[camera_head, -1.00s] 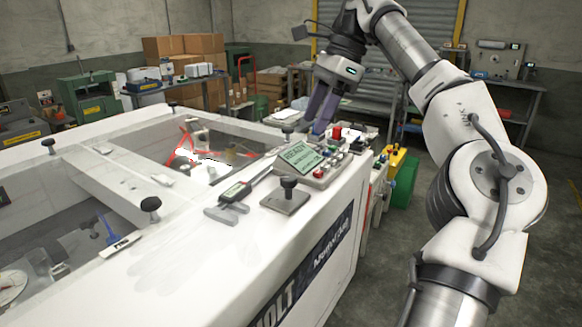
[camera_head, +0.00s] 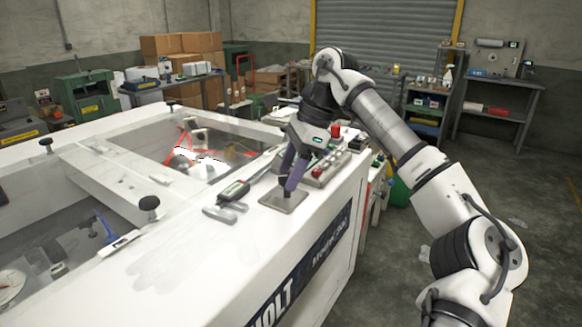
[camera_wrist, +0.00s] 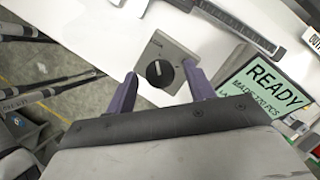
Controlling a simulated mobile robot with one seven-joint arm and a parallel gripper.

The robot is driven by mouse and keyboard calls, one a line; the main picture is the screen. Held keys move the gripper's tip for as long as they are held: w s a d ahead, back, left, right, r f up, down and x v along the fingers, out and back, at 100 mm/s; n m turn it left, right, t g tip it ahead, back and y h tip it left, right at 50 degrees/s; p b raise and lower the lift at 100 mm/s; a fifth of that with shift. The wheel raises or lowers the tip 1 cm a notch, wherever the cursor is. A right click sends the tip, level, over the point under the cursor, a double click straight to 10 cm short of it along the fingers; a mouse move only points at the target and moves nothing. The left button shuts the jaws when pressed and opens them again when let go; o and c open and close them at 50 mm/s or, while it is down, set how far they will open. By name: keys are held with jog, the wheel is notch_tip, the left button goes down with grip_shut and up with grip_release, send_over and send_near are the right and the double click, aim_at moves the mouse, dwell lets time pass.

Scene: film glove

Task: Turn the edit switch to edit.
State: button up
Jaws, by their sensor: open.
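The edit switch is a black round knob (camera_wrist: 159,74) with a pale pointer line, on a square grey plate (camera_wrist: 178,52). In the head view the plate (camera_head: 282,203) lies on the white machine's top near its right edge. The small lettering on the plate is too small to read. My gripper (camera_head: 291,178) points down over the switch, with its purple fingers open. In the wrist view the knob appears between the two fingertips, with a gap on each side. I cannot tell whether the fingertips are down at the knob's height.
A control panel with a green screen reading READY (camera_wrist: 262,88) stands close beside the switch. A digital caliper (camera_head: 232,193) lies to the switch's left. The machine's open well (camera_head: 215,150) is farther left, and its right edge drops to the floor.

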jog(key=c, duration=1)
jog(key=shift+m+b, duration=0.35)
jog(key=shift+m, duration=0.05)
jog(key=m+b, duration=0.1)
jog(key=m+t+b, duration=0.1)
jog(key=shift+s+f+m, duration=0.15)
jog(key=shift+m, duration=0.25)
jog(key=m+t+b, duration=0.1)
jog(key=m, duration=0.1)
jog(key=m+t+h+b, duration=0.1)
jog(key=m+b, duration=0.1)
jog(key=m, duration=0.1)
jog(key=shift+s+m, duration=0.2)
jog(key=shift+m, duration=0.1)
jog(key=m+t+h+b, duration=0.1)
jog(key=m+b, duration=0.1)
jog(key=m, duration=0.2)
jog(key=shift+s+a+b, duration=0.1)
jog(key=shift+a+b, duration=0.05)
jog(key=shift+b, duration=0.15)
jog(key=m, duration=0.2)
jog(key=m+t+h+b, duration=0.1)
jog(key=m, duration=0.1)
jog(key=shift+a+h, duration=0.15)
jog(key=shift+h, duration=0.15)
jog(key=shift+m, duration=0.5)
